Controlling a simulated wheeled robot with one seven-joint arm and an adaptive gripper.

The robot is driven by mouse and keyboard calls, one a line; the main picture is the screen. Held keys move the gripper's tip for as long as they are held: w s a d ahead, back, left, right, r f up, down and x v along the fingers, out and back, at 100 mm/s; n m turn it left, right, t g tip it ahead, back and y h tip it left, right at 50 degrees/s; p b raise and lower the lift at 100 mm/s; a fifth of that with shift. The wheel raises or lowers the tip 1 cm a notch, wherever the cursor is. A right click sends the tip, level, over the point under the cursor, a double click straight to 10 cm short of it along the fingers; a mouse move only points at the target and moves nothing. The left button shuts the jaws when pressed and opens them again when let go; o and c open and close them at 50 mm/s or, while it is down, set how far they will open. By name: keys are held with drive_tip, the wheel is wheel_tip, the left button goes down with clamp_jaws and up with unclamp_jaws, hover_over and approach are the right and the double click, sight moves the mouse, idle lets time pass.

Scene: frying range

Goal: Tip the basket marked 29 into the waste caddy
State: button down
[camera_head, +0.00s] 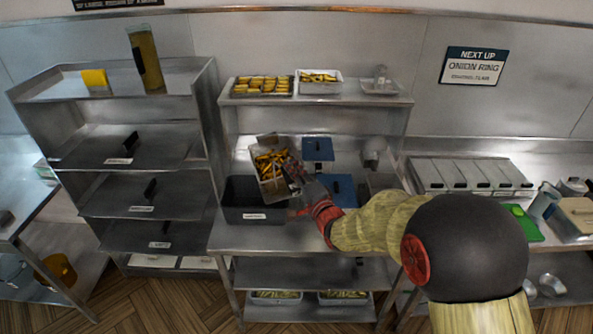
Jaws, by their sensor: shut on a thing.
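A basket (271,188) holding yellow fries is tilted over a dark open bin (255,216) on the middle counter. The fries are visible inside it. No number can be read on the basket. My gripper (297,184) is shut on the basket at its right side. The dark bin has a white label on its front, too small to read, and looks like the waste caddy. The basket hides part of the bin's opening, and I cannot tell whether anything lies in the bin.
Blue-lidded containers (342,190) stand right of my gripper. The shelf above holds a tray of fries (262,86), a white tub (319,82) and a small clear tray (380,87). Lidded bins (470,175) stand right.

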drive_tip(key=s+a+n+h+p, duration=0.1)
drive_tip(key=s+a+n+p, duration=0.2)
drive_tip(key=a+n+p, duration=0.35)
drive_tip(key=s+a+f+n+h+b, duration=0.2)
drive_tip(key=a+f+n+b, duration=0.7)
drive_tip(key=a+f, duration=0.4)
drive_tip(key=shift+s+a+f+g+b, duration=0.35)
drive_tip(key=shift+f+g+b, duration=0.05)
drive_tip(key=shift+b, duration=0.15)
idle(0.4)
idle(0.5)
